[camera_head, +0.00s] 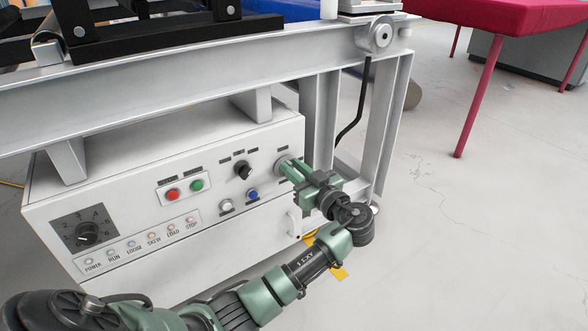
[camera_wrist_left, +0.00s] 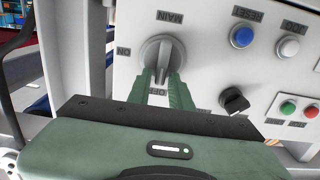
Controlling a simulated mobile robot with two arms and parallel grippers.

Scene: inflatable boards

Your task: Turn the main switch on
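The main switch is a grey rotary knob (camera_wrist_left: 162,52) on the white control panel (camera_wrist_left: 205,55). In the left wrist view its MAIN label is upside down, with ON to the left of the knob and OFF below it. The knob's raised handle points down toward OFF. My left gripper (camera_wrist_left: 164,80) has its two green fingers on either side of this handle, with little or no gap visible at the tips. In the head view my left gripper (camera_head: 290,170) reaches the knob (camera_head: 282,163) at the panel's right end. My right gripper is not in view.
Beside the switch are a black selector (camera_head: 242,170), a blue button (camera_head: 252,195) and a white button (camera_head: 226,206). Red (camera_head: 173,194) and green (camera_head: 197,185) buttons sit further left. A grey frame leg (camera_head: 388,130) stands right of the panel; open floor lies beyond.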

